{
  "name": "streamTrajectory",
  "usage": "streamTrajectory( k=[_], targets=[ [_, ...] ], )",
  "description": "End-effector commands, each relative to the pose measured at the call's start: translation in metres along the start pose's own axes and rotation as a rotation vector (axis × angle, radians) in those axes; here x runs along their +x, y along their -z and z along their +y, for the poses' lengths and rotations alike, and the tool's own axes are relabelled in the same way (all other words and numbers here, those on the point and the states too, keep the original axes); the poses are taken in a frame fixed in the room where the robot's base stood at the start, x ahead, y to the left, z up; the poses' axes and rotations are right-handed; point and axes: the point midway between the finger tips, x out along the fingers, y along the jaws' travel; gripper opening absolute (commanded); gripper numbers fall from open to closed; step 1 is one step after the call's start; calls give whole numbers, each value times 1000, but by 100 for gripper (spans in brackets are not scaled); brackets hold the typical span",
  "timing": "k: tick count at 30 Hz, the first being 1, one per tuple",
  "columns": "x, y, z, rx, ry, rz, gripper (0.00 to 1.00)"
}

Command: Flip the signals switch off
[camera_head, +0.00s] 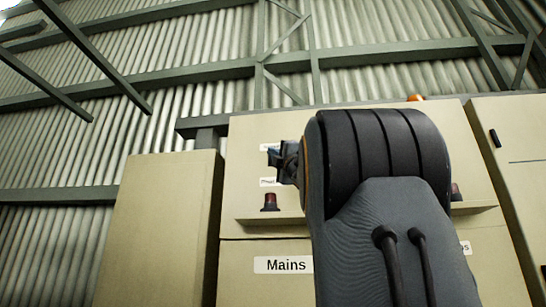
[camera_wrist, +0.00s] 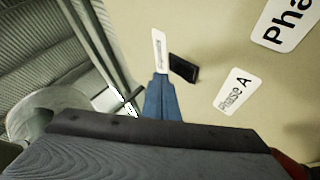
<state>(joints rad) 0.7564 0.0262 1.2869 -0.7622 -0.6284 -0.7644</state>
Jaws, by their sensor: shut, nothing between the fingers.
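A beige cabinet (camera_head: 270,225) stands in front of me, with my arm covering much of its middle. In the wrist view a small black switch (camera_wrist: 183,68) sits on the beige panel, beside a narrow white label (camera_wrist: 159,50) whose text I cannot read. I cannot tell which way the switch is set. My gripper (camera_wrist: 160,78) is shut and empty. Its blue fingertips are just below and left of the switch in the wrist view; I cannot tell whether they touch the panel. In the head view my gripper (camera_head: 273,157) is at the cabinet's upper left, partly hidden by my arm.
A "Phase A" label (camera_wrist: 233,92) and a larger "Pha..." label (camera_wrist: 285,22) are on the panel. A red lamp (camera_head: 270,202) stands on a ledge below my gripper. A "Mains" label (camera_head: 284,265) is lower down. Other cabinets (camera_head: 160,230) stand on both sides.

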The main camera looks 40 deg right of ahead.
Motion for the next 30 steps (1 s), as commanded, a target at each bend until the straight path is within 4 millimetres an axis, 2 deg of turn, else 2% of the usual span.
streamTrajectory(
  k=[15,30],
  targets=[
    [-31,23,22,1,-1,0,0],
    [-33,24,24,0,0,0,0]
  ],
)
